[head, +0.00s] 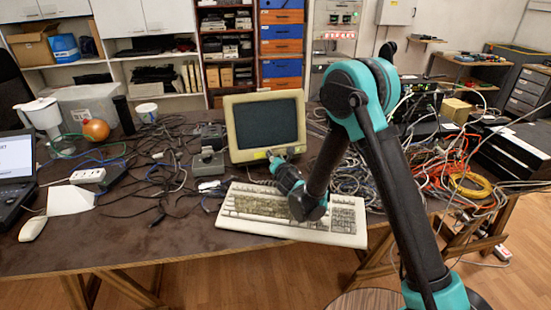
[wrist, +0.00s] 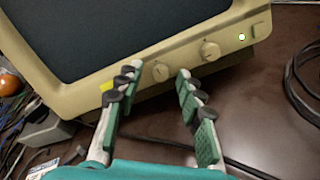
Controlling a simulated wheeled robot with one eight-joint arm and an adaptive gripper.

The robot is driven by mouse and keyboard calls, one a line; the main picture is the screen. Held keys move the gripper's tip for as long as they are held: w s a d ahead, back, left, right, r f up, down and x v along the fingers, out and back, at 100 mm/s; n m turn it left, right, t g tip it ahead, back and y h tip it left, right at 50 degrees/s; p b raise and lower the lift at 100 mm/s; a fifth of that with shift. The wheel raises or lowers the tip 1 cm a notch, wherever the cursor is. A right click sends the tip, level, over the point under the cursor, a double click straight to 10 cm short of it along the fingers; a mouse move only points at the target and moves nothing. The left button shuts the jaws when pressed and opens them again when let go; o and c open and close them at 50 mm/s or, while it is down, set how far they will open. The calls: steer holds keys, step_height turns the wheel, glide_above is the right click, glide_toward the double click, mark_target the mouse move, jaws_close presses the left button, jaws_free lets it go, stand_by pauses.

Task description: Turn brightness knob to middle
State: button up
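An old beige monitor (head: 240,154) with a dark screen stands behind the keyboard. In the wrist view its lower bezel (wrist: 232,42) carries two round knobs. The left knob (wrist: 160,72) shows a slot-like mark; the right knob (wrist: 210,51) protrudes more. I cannot read any labels, so I cannot tell which is the brightness knob. My gripper (wrist: 157,73) is open, its fingertips close to the bezel. In the wrist view the left knob lies between the fingertips, with no clear contact. In the head view my gripper (head: 275,157) is at the monitor's lower edge, hiding the knobs.
A green light (wrist: 242,37) and a square button (wrist: 260,29) sit right of the knobs. A beige keyboard (head: 345,214) lies under my arm. Tangled cables (head: 160,165) cover the table to the left, with more at the right. A grey box (head: 208,163) stands left of the monitor.

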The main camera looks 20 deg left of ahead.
glide_toward(277, 136)
steer(key=a, duration=0.1)
steer(key=w+a+r, duration=0.1)
steer(key=a, duration=0.1)
steer(key=shift+w+a+r, duration=0.25)
steer(key=shift+w+r, duration=0.1)
steer(key=s+d+f+m+g+h, duration=0.1)
steer(key=d+m+h, duration=0.3)
steer(key=d+m, duration=0.95)
steer(key=s+d+m+g+h, duration=0.15)
steer(key=d+m+h, duration=0.3)
steer(key=d, duration=1.75)
steer(key=s+d+f+m+g, duration=0.3)
steer(key=s+d+m, duration=0.5)
steer(key=s, duration=0.4)
steer(key=s+d+f+m+g, duration=0.3)
steer(key=s+d+f+m, duration=0.2)
steer(key=s, duration=0.8)
steer(key=d+m, duration=0.3)
steer(key=m, duration=0.1)
steer(key=shift+f, duration=0.35)
